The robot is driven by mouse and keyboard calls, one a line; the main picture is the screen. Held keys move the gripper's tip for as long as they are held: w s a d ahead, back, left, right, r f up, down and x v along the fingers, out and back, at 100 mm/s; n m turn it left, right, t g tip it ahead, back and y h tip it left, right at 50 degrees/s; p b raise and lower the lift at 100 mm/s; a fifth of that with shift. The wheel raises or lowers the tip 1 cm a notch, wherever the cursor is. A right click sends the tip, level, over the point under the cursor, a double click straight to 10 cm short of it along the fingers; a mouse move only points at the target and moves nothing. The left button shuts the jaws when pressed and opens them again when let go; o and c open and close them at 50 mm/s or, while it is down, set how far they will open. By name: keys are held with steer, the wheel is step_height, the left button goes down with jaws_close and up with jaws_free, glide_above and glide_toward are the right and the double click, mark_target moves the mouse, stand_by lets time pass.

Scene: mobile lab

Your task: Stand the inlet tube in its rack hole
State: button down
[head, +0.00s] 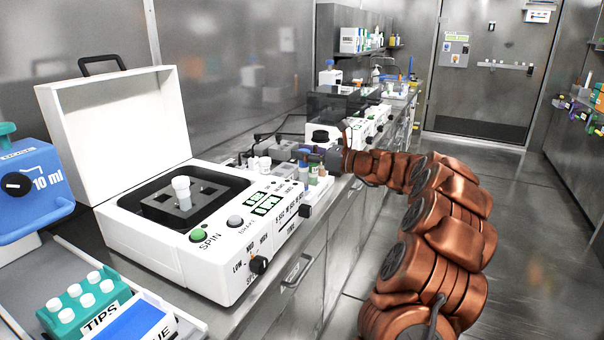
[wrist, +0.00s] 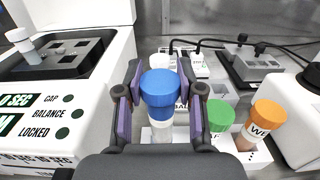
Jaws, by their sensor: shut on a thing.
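My gripper (wrist: 160,92) is shut on a blue-capped tube (wrist: 160,88), with one finger on each side. The tube has a clear body below the cap and looks roughly upright. Its label is not readable, so I cannot confirm it is the inlet tube. The pale rack (wrist: 246,156) is around and below it; whether the tube's lower end is in a hole is hidden. A green-capped tube (wrist: 221,116) and a tilted-looking orange-capped tube (wrist: 264,120) stand at the right. In the head view my gripper (head: 322,157) is at the rack area beyond the white machine.
The white spin machine (head: 200,245) has its lid (head: 115,130) open and a white tube (head: 182,188) in its rotor. A grey block device (wrist: 250,66) with cables is at the back right. A teal tips rack (head: 80,305) is front left.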

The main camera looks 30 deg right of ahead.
mark_target(304, 166)
steer(key=shift+f+b, duration=0.35)
steer(key=shift+f, duration=1.85)
steer(key=c, duration=0.7)
jaws_free()
steer(key=shift+f, duration=0.1)
steer(key=shift+s, duration=0.15)
steer(key=shift+p+v, duration=0.5)
steer(key=shift+v, duration=5.45)
